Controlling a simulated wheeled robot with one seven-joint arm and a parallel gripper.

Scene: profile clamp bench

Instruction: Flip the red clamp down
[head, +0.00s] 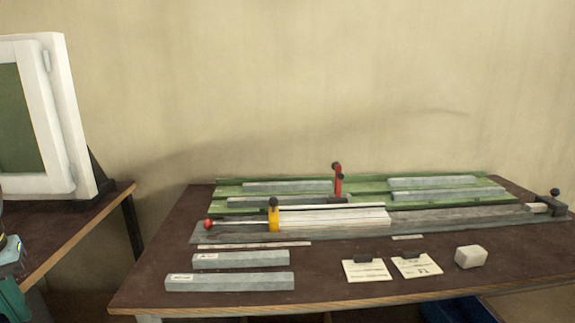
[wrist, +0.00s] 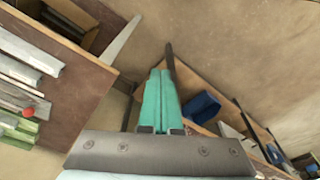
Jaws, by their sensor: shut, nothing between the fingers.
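The red clamp (head: 337,182) stands with its lever upright in the head view, at the back middle of the bench beside the green rails. Its top end is dark. A yellow clamp (head: 273,216) with a dark knob stands to its left, by a white profile (head: 335,219) on the grey bed. My gripper (wrist: 160,73) shows in the wrist view as two teal fingers pressed together, empty. It is off the bench and touches nothing I can see. The red clamp cannot be clearly made out in the wrist view.
A red knob (head: 208,224) sits at the bed's left end. Grey bars (head: 230,282), cards (head: 366,270) and a white block (head: 470,257) lie along the front of the brown bench (head: 140,290). A white window frame (head: 50,120) stands on the left table. A blue bin (wrist: 202,106) shows in the wrist view.

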